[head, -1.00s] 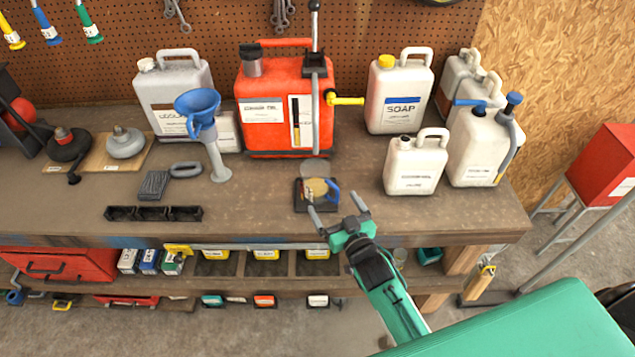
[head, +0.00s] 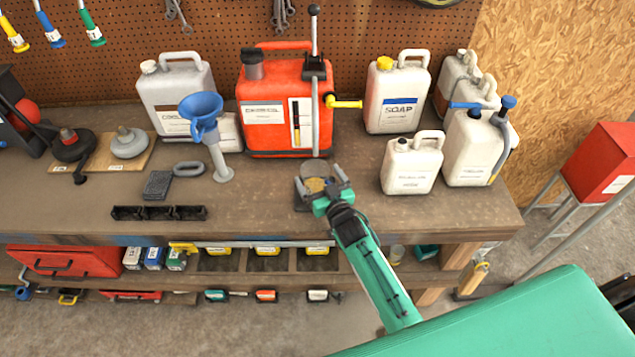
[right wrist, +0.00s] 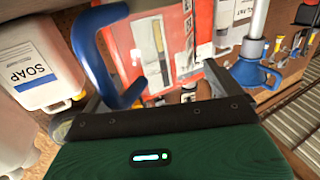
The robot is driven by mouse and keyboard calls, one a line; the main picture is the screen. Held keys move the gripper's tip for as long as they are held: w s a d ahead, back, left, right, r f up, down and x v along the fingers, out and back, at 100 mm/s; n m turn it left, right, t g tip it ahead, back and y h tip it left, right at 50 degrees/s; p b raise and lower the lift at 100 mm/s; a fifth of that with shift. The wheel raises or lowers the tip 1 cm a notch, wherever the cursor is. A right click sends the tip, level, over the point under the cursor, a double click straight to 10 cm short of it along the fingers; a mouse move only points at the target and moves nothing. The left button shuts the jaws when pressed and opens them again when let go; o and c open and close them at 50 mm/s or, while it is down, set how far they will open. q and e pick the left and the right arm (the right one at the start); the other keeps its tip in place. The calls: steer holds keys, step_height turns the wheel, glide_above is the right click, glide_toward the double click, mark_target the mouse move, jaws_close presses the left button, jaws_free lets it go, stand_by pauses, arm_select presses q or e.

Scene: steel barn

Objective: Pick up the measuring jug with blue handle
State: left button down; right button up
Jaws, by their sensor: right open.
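The measuring jug (head: 316,184) stands on a small dark pad near the front middle of the workbench, partly hidden by my right gripper in the head view. Its blue handle (right wrist: 92,55) shows large in the right wrist view, beside the left-hand finger; its clear body is hard to make out. My right gripper (head: 325,188) is open, with its fingers on either side of the jug. In the right wrist view the same gripper (right wrist: 150,88) shows its two fingers apart. I cannot tell whether either finger touches the jug. My left gripper is not in view.
Behind stands a red canister (head: 280,110) with a pump. A blue funnel (head: 203,120) stands to the left. The soap jug (head: 397,95) and a small white jug (head: 411,165) stand to the right. A black tray (head: 158,213) lies near the front edge.

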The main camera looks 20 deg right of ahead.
steer(key=c, duration=1.4)
steer(key=shift+c, duration=0.3)
steer(key=shift+r, duration=0.2)
